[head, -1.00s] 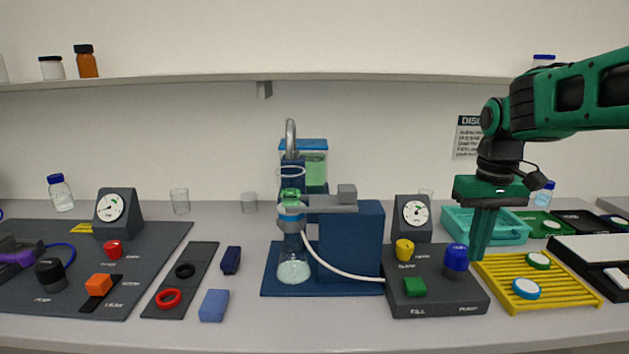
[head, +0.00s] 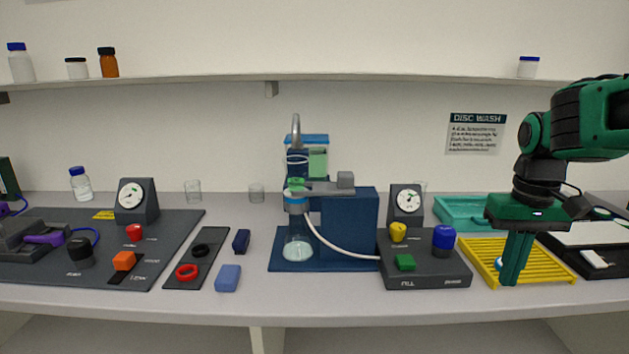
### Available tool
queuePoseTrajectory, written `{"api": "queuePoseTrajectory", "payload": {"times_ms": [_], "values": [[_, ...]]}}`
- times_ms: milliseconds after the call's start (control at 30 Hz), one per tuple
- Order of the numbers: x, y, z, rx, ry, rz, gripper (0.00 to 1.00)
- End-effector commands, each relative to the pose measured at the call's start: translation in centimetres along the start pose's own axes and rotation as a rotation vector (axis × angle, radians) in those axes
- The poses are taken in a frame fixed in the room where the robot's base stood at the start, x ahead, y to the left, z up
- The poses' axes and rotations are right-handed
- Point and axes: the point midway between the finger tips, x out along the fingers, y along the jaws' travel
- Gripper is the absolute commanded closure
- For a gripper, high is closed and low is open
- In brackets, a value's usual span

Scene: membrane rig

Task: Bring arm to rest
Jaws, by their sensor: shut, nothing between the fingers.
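My gripper (head: 512,276) is at the right of the head view, at the end of my green and black arm. Its fingers point down and are shut with nothing between them. The fingertips show in front of the yellow slatted rack (head: 478,262); I cannot tell whether they touch it. A round blue and white piece (head: 498,264) on the rack is partly hidden behind the fingers.
Left of my gripper is a dark control box with a blue knob (head: 443,238) and a gauge (head: 406,200). A teal tray (head: 462,212) stands behind the rack. A blue rig with a flask (head: 298,246) is mid-bench. The bench's front strip (head: 330,302) is clear.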

Motion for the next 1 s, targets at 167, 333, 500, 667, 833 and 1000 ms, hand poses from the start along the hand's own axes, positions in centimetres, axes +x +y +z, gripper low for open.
{"api": "queuePoseTrajectory", "payload": {"times_ms": [167,333,500,667,833,1000], "values": [[1.3,2.4,4.1,0.099,0.000,0.003,1.00],[3.5,5.0,9.9,0.232,-0.003,-0.001,1.00],[6.3,6.6,15.6,0.359,-0.008,-0.012,1.00],[7.7,7.0,18.0,0.412,-0.011,-0.019,1.00],[7.9,7.1,18.4,0.420,-0.012,-0.019,1.00],[7.9,7.1,18.3,0.419,-0.012,-0.019,1.00]]}}
